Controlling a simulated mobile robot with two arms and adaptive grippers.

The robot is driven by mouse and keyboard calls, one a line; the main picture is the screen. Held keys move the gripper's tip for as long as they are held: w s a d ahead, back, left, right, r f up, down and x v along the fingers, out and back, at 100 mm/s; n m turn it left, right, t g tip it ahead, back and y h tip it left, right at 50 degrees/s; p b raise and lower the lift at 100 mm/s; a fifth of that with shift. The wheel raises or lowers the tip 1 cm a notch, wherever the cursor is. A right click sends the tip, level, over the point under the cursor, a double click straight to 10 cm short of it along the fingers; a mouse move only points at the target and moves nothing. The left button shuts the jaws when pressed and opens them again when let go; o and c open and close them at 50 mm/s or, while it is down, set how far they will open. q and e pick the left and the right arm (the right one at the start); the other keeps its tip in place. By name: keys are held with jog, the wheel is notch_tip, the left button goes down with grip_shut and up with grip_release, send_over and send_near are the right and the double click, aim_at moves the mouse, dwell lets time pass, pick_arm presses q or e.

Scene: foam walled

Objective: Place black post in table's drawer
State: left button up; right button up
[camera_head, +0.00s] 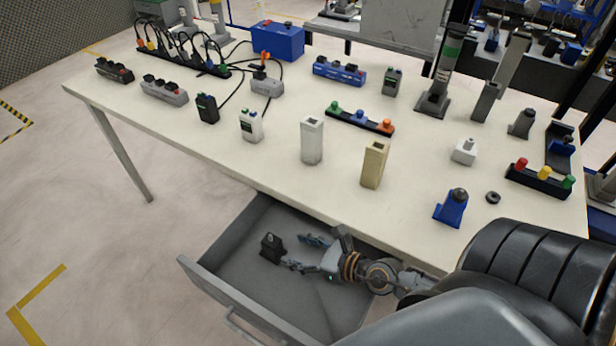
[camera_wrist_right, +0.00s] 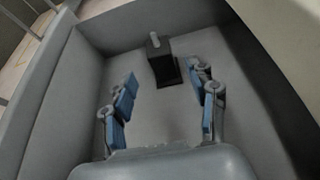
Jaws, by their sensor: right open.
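The black post (camera_head: 271,247) is inside the table's open grey drawer (camera_head: 222,292), in its left part. It also shows in the right wrist view (camera_wrist_right: 161,66), where it appears to stand upright on the drawer floor with a light peg on top. My right gripper (camera_head: 303,252) is low inside the drawer with its fingers towards the post. In the right wrist view its blue-padded fingers (camera_wrist_right: 165,95) are spread wide, with the post just beyond the tips and clear space between them. My left gripper is not in view.
The white table (camera_head: 290,185) above the drawer holds a white post (camera_head: 312,140), a beige post (camera_head: 374,163), a blue block (camera_head: 451,207), a black ring (camera_head: 493,197) and several button boxes. The drawer walls and table edge closely surround my right arm.

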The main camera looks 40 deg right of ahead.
jog(key=shift+v, duration=1.45)
